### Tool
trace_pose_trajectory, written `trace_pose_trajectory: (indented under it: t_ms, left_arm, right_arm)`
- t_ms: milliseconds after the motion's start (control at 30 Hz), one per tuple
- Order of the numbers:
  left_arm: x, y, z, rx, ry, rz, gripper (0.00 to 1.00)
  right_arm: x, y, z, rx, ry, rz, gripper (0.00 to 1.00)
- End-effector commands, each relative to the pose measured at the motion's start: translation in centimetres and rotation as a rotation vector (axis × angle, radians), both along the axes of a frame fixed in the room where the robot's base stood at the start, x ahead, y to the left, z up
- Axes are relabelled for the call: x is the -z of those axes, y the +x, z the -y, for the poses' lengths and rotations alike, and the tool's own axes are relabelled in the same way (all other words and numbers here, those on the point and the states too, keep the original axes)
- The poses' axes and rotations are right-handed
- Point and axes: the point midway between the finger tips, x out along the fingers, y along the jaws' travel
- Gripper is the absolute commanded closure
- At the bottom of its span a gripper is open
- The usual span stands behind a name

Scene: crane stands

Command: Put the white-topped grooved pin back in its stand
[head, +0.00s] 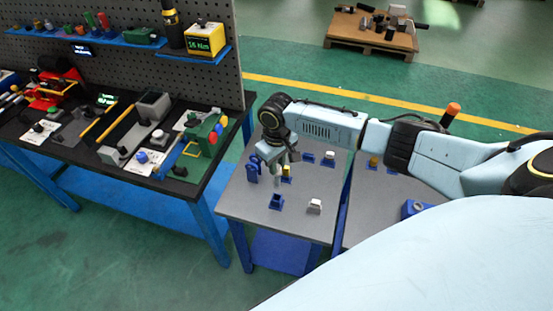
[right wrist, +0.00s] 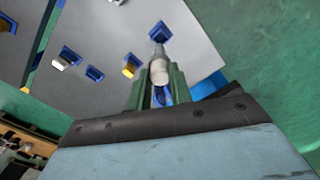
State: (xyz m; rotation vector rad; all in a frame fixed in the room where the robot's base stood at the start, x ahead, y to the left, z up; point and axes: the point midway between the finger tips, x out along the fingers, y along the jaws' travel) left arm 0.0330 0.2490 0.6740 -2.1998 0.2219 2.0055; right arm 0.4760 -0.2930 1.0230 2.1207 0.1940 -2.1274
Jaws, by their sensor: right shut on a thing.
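My right gripper (head: 278,168) is above the grey table. In the right wrist view its green fingers (right wrist: 161,88) are shut on the white-topped pin (right wrist: 160,72), whose grey lower end points away from the camera. In the head view the pin (head: 277,183) hangs below the fingers, small and partly hidden. An empty-looking blue stand (head: 276,201) is on the table just below the pin in the picture; it also shows in the right wrist view (right wrist: 159,31), beyond the pin's end. I cannot tell how high the pin is above it. My left gripper is not in view.
A stand with a white-topped piece (head: 315,206) is to the right. A yellow piece (head: 286,172) and a blue block (head: 253,170) are close to the gripper. More blue stands (head: 308,157) are farther back. A black workbench (head: 105,140) with tools is at left.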

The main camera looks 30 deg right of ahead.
Motion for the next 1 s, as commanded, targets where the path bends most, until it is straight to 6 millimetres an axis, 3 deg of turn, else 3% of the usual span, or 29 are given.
trace_pose_trajectory:
  t_ms: [467, 1000]
  left_arm:
    - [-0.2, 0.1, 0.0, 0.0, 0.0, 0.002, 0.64]
    - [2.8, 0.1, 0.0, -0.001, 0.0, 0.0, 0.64]
  right_arm:
    - [-0.6, 0.2, -0.1, -0.026, 0.003, 0.005, 1.0]
    - [4.6, 0.1, -0.1, -0.024, 0.003, 0.004, 1.0]
